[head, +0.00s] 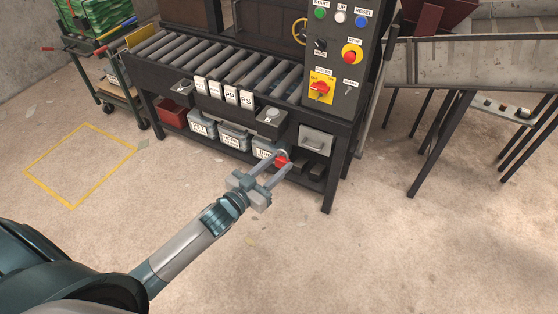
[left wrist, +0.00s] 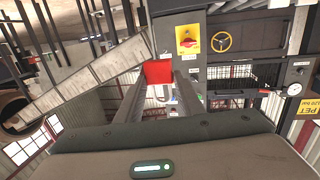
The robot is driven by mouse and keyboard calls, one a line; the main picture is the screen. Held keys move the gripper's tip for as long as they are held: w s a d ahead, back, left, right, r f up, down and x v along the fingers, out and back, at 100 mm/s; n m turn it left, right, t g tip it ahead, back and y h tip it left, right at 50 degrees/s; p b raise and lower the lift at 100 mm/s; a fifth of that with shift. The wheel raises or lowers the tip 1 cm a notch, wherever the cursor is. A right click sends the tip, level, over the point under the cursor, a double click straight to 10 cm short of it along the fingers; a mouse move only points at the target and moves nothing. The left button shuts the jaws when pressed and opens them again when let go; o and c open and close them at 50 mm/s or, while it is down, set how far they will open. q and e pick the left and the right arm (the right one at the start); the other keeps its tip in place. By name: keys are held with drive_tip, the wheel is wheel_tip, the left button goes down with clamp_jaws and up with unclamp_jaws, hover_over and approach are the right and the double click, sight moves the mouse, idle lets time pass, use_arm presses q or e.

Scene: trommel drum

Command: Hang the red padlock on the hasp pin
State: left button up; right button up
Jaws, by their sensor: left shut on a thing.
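The red padlock (head: 281,161) is held between the fingertips of my left gripper (head: 279,168), which is shut on it. In the head view a pale loop, seemingly its shackle, shows at the top of the red body. In the left wrist view the padlock (left wrist: 158,72) is a red block between the finger ends. A yellow switch plate with a red handle (head: 320,87) is on the dark control panel (head: 343,104), up and right of the gripper in the head view; it also shows in the left wrist view (left wrist: 188,40). I cannot make out the hasp pin. My right gripper is not in view.
A roller conveyor (head: 225,65) stands behind the gripper, with labelled grey bins (head: 233,136) and a red bin (head: 172,112) on its lower shelf. A sloped metal chute (head: 470,63) on legs is at right. The front floor is clear.

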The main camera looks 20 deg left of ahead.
use_arm(q)
drive_tip(key=shift+v, duration=0.9)
drive_tip(key=shift+w+d, duration=0.1)
drive_tip(key=shift+d, duration=0.1)
idle(0.4)
